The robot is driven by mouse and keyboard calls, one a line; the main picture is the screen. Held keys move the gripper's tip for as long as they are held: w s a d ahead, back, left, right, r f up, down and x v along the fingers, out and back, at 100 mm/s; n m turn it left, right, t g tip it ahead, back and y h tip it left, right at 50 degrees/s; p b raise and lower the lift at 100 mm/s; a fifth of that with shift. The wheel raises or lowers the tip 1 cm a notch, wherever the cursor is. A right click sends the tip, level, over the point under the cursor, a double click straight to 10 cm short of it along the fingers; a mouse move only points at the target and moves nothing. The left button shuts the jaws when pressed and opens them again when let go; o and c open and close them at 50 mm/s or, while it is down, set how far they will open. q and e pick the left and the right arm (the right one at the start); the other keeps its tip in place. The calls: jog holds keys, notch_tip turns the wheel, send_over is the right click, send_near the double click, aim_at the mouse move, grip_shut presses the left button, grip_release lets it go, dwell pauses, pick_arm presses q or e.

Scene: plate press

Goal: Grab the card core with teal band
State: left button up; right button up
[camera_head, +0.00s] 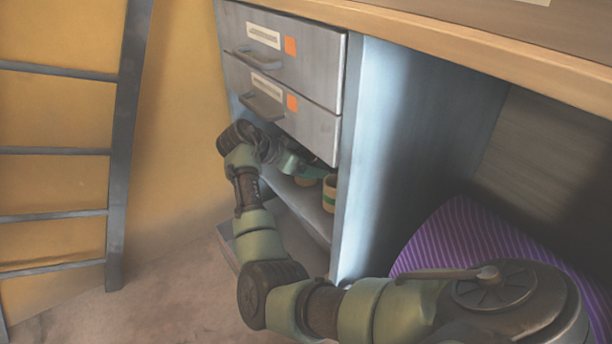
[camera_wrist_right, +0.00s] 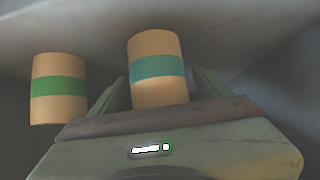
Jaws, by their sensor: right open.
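The card core with teal band (camera_wrist_right: 157,70) is a tan cylinder in the right wrist view, between the two fingers of my right gripper (camera_wrist_right: 158,92). The fingers are open on either side of it, and its near end is partly hidden by the gripper body. A second tan core with a green band (camera_wrist_right: 58,88) stands to the left, outside the fingers. In the head view my right gripper (camera_head: 308,170) reaches into the open shelf below the drawers. My left gripper is not in view.
Two grey drawers (camera_head: 290,98) with handles and orange squares sit just above my right arm. The cabinet's side panel (camera_head: 362,150) borders the shelf (camera_head: 300,205) on the right. A purple ribbed object (camera_head: 460,235) lies under the desktop. A ladder (camera_head: 122,150) stands left.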

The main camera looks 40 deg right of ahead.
jog(key=shift+x, duration=0.85)
jog(key=shift+a, duration=0.1)
jog(key=c, duration=1.4)
jog(key=shift+r, duration=0.1)
jog(key=shift+c, duration=0.2)
